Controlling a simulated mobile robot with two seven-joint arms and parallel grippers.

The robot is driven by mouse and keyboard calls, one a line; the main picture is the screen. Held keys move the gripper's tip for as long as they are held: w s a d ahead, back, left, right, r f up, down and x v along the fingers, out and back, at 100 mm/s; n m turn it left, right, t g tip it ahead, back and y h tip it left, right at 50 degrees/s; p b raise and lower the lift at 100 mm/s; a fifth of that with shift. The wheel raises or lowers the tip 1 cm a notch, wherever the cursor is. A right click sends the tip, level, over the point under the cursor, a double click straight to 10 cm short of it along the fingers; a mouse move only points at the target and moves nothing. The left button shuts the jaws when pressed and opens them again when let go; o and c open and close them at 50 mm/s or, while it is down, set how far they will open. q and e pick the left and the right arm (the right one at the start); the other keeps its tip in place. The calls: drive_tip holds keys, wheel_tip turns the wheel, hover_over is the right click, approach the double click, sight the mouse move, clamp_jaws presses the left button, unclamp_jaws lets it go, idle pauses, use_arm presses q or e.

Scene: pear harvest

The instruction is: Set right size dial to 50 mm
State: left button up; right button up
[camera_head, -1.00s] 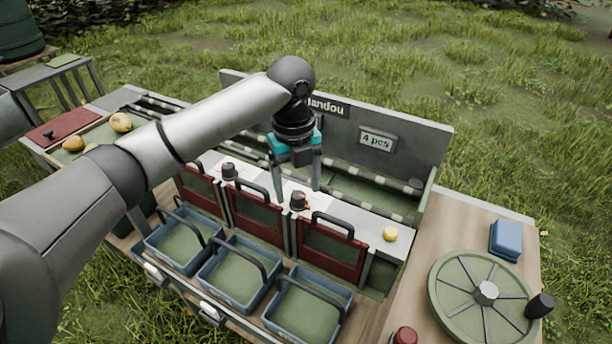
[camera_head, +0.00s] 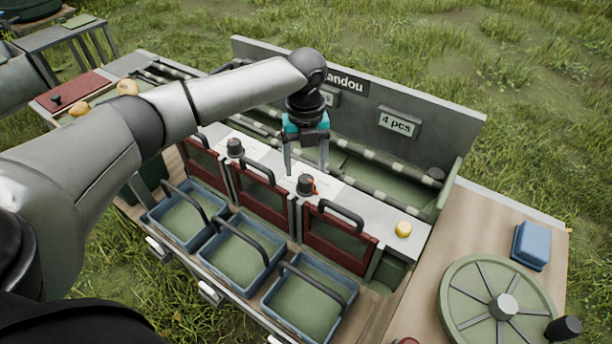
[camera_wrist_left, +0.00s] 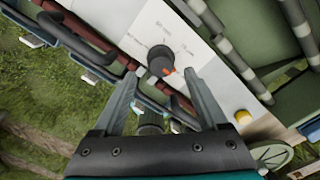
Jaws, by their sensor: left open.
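The right size dial (camera_head: 306,185) is a dark round knob with an orange pointer mark, on the white top panel of the sorting bench. It also shows in the left wrist view (camera_wrist_left: 160,62), with small printed marks around it that are too blurred to read. My left gripper (camera_head: 306,171) is open and empty, pointing down over this dial. In the wrist view the dial shows just beyond the gap between the fingertips (camera_wrist_left: 161,78); I see no contact. The left size dial (camera_head: 235,147) stands further left on the same panel. My right gripper is out of view.
A yellow button (camera_head: 403,229) is right of the dial. Red-framed gates with black handles (camera_head: 340,213) stand in front, above several blue baskets (camera_head: 334,316). A backboard with a "4 pcs" sign (camera_head: 398,123) rises behind. A green spoked wheel (camera_head: 456,300) lies at right.

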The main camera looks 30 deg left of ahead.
sight(306, 178)
use_arm(q)
drive_tip(key=shift+f, duration=1.9)
clamp_jaws()
